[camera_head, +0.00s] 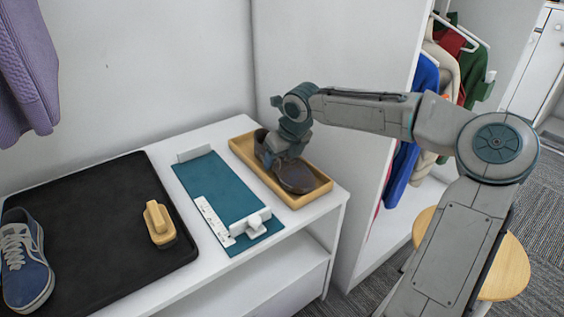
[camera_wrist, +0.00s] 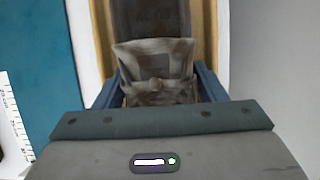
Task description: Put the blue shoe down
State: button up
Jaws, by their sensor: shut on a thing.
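The blue shoe (camera_head: 27,262), with white laces and a pale sole, stands on the black mat (camera_head: 112,222) at the far left, well away from my gripper. My gripper (camera_head: 282,155) is at the wooden tray (camera_head: 318,196), shut on a brown-grey shoe (camera_head: 297,178). In the wrist view the blue-grey fingers of my gripper (camera_wrist: 158,88) are on either side of the brown-grey shoe (camera_wrist: 155,55). That shoe is inside the tray's outline; whether it touches the tray floor I cannot tell. My gripper hides part of it.
A wood-handled brush (camera_head: 160,225) lies on the mat. A teal foot-measuring board (camera_head: 222,190) with white stops and a scale lies between mat and tray. A purple garment (camera_head: 25,70) hangs at upper left. A wardrobe with clothes (camera_head: 405,165) and a round stool (camera_head: 505,270) are right.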

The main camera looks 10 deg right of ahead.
aim_at(292, 161)
jog(key=o, duration=0.9)
jog(key=shift+f, duration=0.1)
jog(key=shift+c, duration=0.2)
jog(key=shift+r, duration=0.3)
jog(key=p+v, duration=0.5)
jog(key=v, duration=0.6)
jog(key=shift+s+r, duration=0.25)
